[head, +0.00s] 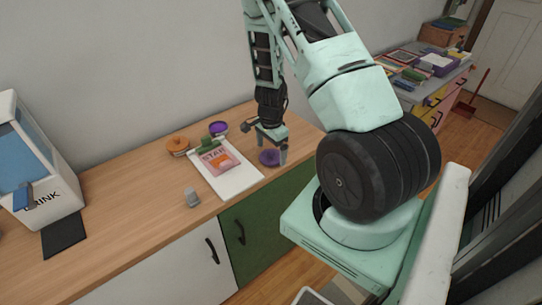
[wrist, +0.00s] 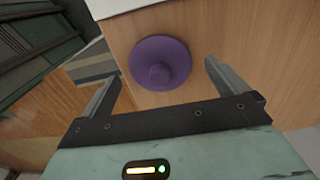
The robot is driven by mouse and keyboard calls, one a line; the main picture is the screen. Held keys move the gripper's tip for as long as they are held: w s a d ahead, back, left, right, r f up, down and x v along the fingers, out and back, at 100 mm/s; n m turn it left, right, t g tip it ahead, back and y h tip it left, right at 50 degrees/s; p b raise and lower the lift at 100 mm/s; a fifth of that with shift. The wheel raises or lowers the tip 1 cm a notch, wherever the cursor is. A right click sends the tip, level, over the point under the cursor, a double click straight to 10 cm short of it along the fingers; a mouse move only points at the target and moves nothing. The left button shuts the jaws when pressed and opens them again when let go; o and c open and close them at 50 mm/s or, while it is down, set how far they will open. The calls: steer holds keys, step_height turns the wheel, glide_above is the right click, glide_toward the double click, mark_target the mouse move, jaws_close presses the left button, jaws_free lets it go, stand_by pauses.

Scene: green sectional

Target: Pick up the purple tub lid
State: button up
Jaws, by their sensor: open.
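The purple tub lid (head: 269,158) lies on the wooden counter, just right of a white board, near the counter's front edge. In the wrist view the lid (wrist: 160,63) is a round purple disc with a raised knob in its middle. My gripper (head: 269,146) is above the counter at the lid. In the wrist view my gripper (wrist: 162,85) is open, with its two fingers apart and the lid showing between and beyond them. Nothing is held. The exact height of the fingers over the lid is hard to tell.
The white board (head: 240,181) carries a pink packet (head: 219,160) and a green item (head: 208,145). A purple-topped tub (head: 218,129), an orange roll (head: 178,145) and a grey object (head: 192,197) stand nearby. A drink dispenser (head: 55,185) is at left.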

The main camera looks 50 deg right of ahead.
steer(key=shift+f, duration=0.6)
steer(key=c, duration=1.1)
steer(key=shift+o, duration=0.2)
steer(key=shift+r, duration=0.1)
